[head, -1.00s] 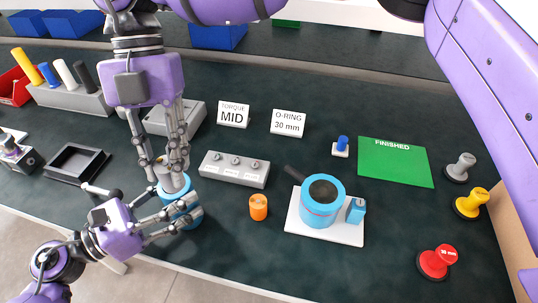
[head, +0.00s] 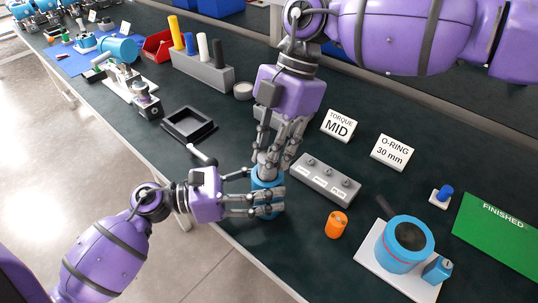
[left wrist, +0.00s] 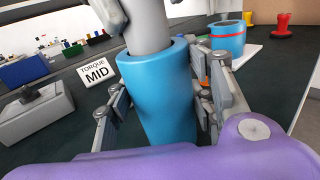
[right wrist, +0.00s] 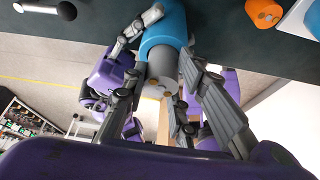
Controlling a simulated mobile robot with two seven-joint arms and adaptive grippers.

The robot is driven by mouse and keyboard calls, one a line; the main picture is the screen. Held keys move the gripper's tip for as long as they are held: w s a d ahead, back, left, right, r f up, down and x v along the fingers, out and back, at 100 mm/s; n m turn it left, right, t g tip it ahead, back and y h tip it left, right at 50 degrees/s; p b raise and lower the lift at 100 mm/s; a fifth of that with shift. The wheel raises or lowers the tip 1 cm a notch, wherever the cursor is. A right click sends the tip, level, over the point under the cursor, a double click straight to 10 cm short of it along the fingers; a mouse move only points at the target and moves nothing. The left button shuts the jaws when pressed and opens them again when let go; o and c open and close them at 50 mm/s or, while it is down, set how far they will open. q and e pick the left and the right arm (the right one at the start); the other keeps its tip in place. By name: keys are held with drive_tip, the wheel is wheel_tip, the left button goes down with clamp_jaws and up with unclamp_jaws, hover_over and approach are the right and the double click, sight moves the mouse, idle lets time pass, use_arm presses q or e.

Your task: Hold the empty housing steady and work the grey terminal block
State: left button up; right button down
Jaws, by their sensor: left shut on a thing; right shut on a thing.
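The empty housing (left wrist: 160,105) is a blue upright cylinder in the left wrist view. My left gripper (head: 266,203) is shut around its sides, low over the bench, and hides much of it in the head view. The grey terminal block (right wrist: 160,72), a cylinder with brass-coloured contacts on its end, is between the fingers of my right gripper (head: 268,165), which is shut on it from above. In the left wrist view the grey block's lower part sits inside the housing's top opening. How deep it is seated is hidden.
A grey block with several knobs (head: 325,178) is close on the right. An orange cylinder (head: 336,224) and a white plate (head: 369,262) bearing a finished-looking blue housing (head: 405,244) stand further right. A black tray (head: 188,125) lies to the left. Signs read TORQUE MID (head: 338,126) and O-RING 30 mm (head: 392,152).

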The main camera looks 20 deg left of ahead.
drive_tip(key=shift+f, duration=0.35)
drive_tip(key=shift+f, duration=0.15)
use_arm(q)
drive_tip(key=shift+s+d+r, duration=0.1)
use_arm(e)
drive_tip(key=shift+s+d+f, duration=0.1)
drive_tip(key=shift+d+f, duration=0.05)
drive_tip(key=shift+f, duration=0.5)
drive_tip(key=c, duration=1.4)
unclamp_jaws()
drive_tip(key=shift+f, duration=0.15)
drive_tip(key=shift+c, duration=0.2)
drive_tip(key=shift+r, duration=0.35)
drive_tip(key=shift+a+r, duration=0.2)
drive_tip(key=shift+r, duration=0.1)
drive_tip(key=v, duration=1.2)
drive_tip(key=shift+r, duration=0.3)
